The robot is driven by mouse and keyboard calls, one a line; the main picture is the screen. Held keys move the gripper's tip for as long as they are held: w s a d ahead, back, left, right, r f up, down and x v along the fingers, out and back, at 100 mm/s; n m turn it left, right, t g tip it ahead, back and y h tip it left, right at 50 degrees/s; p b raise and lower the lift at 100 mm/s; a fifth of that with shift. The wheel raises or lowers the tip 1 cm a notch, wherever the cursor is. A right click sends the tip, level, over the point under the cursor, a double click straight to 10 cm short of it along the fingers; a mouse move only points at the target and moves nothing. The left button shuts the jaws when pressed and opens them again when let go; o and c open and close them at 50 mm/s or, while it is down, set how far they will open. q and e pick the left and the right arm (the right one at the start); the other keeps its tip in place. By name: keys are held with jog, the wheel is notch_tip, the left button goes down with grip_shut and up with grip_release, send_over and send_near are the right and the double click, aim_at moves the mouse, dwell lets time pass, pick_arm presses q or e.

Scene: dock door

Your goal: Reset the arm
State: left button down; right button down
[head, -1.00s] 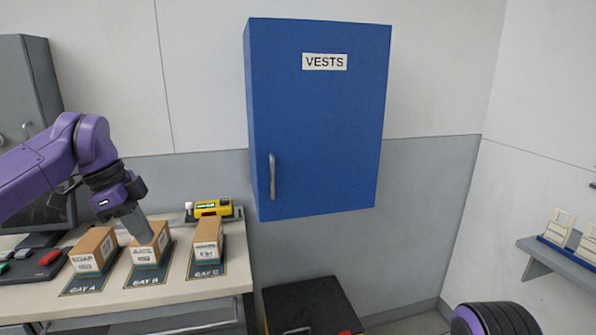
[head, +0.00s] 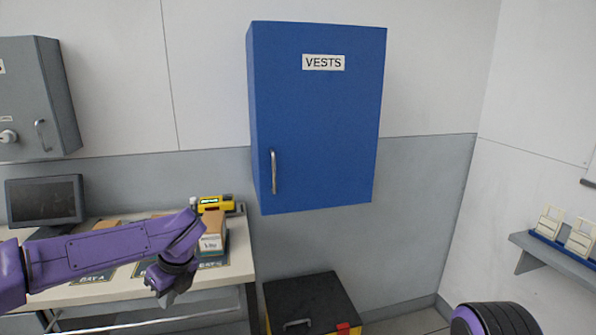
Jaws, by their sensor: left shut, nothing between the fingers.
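My left arm reaches in from the left, low across the front of the bench. Its left gripper (head: 168,297) points down at the bench's front edge, shut and holding nothing. The arm hides most of the boxes behind it. One brown carton (head: 212,236) shows on the right-hand bay mat, just right of the arm's wrist. Only the tops of the other cartons show above the arm. My right gripper is not in view.
A blue VESTS cabinet (head: 318,120) hangs shut on the wall. A black bin (head: 308,300) stands on the floor below it. A monitor (head: 45,200) and a yellow device (head: 215,204) sit on the bench (head: 220,281). A shelf (head: 560,255) is at right.

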pick_arm(q)
jog(key=s+f+m+t+y, duration=0.2)
jog(key=s+f+m, duration=0.2)
jog(key=f+m, duration=0.65)
jog(key=s+f+m+t+y, duration=0.25)
jog(key=s+f+m, duration=0.25)
jog(key=f+m, duration=0.55)
jog(key=s+f+m+h, duration=0.1)
jog(key=s+f+m, duration=0.3)
jog(key=s+m, duration=0.3)
jog(key=s+a+f+m+g+h+b, duration=0.1)
jog(key=s+f+m+h, duration=0.1)
jog(key=s+f+m, duration=0.2)
jog(key=s+f+m+g+h, duration=0.1)
jog(key=s+f+m, duration=0.3)
jog(key=s+m, duration=0.5)
jog(key=s+h, duration=0.1)
jog(key=s, duration=0.4)
jog(key=shift+s+a+m, duration=0.2)
jog(key=shift+s+m, duration=0.05)
jog(key=shift+m, duration=0.15)
jog(key=shift+h, duration=0.25)
